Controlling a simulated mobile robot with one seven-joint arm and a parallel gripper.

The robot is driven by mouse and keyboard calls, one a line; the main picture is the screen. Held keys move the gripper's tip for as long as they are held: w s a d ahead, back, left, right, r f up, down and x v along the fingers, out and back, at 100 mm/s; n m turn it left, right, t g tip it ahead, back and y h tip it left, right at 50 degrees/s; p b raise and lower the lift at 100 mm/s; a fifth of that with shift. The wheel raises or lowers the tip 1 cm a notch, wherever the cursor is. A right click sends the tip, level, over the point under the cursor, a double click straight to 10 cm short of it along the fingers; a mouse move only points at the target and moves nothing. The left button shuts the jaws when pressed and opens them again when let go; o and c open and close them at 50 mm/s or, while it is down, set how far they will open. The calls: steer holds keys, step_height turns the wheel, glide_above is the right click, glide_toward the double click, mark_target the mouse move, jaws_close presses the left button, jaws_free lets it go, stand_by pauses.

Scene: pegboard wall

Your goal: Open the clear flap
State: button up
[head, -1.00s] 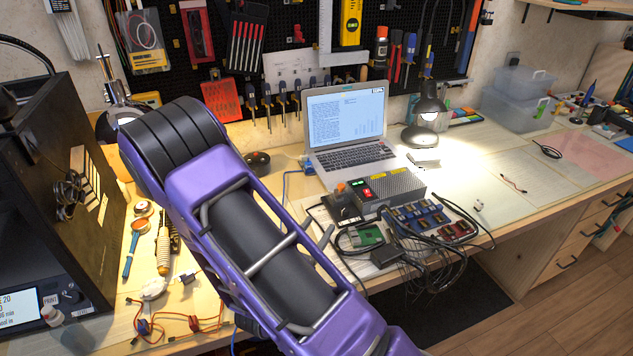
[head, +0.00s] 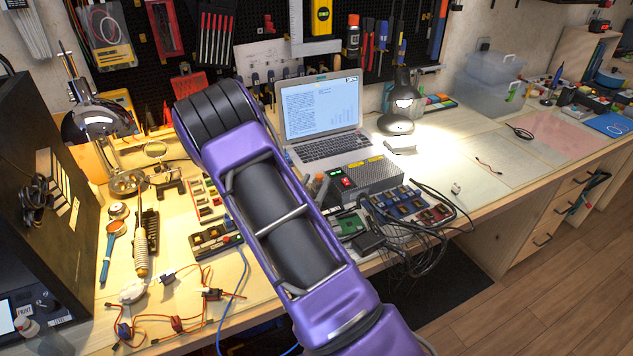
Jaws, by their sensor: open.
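I cannot make out a clear flap for certain in the head view. A grey box (head: 366,178) with a red switch and a green display stands in front of the laptop, partly behind my arm. A dark panel with buttons (head: 217,238) lies just left of my arm. My purple arm rises from the bottom across the middle of the view, with its black rounded joint at the upper left. My gripper is not visible; the arm may hide it.
The open laptop (head: 318,118) stands at the back, with a lit lamp (head: 400,108) to its right. Cables and circuit boards (head: 410,205) crowd the bench's front edge. Wires (head: 175,322) lie at front left, beside a black cabinet (head: 45,190). Clear bins (head: 490,82) stand back right.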

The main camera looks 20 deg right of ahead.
steer(key=shift+w+d, duration=0.5)
jaws_close()
